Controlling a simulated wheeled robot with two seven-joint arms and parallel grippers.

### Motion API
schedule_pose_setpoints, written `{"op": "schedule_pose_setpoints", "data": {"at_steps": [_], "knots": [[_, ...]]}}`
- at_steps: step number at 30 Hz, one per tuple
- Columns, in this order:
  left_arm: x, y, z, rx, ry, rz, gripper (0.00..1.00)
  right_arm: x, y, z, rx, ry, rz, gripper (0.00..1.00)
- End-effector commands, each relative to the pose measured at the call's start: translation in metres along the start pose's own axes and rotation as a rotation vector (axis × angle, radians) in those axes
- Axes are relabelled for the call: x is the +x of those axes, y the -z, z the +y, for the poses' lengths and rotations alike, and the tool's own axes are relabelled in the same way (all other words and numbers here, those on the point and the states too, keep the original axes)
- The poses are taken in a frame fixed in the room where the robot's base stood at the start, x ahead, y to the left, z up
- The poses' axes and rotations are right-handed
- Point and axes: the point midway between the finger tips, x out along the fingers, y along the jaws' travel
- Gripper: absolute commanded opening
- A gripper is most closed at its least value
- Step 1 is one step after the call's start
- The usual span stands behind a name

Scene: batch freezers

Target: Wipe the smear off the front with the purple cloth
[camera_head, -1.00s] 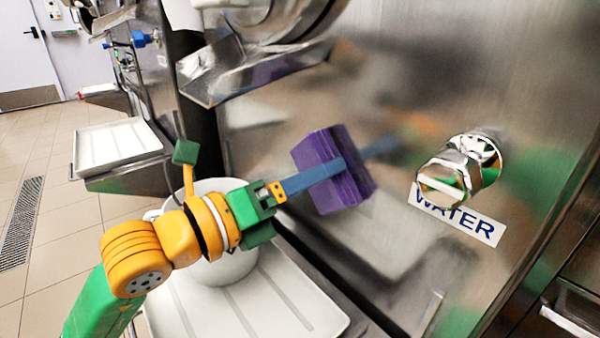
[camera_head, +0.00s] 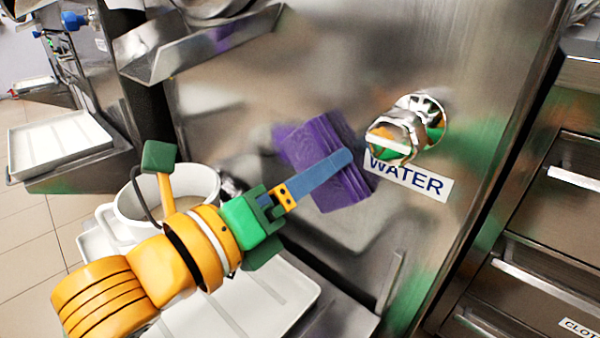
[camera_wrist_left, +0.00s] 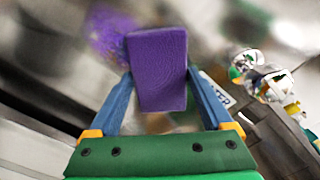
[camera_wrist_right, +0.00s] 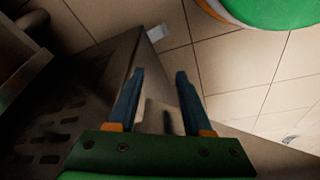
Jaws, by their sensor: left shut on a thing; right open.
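The purple cloth (camera_head: 316,142) is a thick folded pad in the head view, in front of the steel front (camera_head: 310,75) and left of the water tap. My left gripper (camera_head: 345,160) is shut on it. In the left wrist view the cloth (camera_wrist_left: 158,70) sits between both fingers. A purple patch shows on the steel beside the cloth; it looks like the cloth's reflection. I cannot tell whether the cloth touches the front. I cannot pick out the smear among blurry reflections. My right gripper (camera_wrist_right: 159,75) is open and empty, above a tiled floor in its wrist view.
A chrome tap (camera_head: 400,132) juts out above a WATER label (camera_head: 408,178), close right of the cloth. A steel chute (camera_head: 195,45) hangs at upper left. Drawers (camera_head: 545,260) stand at right.

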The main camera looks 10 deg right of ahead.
Motion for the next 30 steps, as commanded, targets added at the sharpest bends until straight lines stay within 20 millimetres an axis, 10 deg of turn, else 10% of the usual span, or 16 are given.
{"op": "schedule_pose_setpoints", "data": {"at_steps": [30], "knots": [[0.000, -0.062, 0.065, -0.002, -0.006, -0.002, 0.40, 0.003, -0.001, 0.000, 0.000, 0.001, -0.001, 0.50]]}}
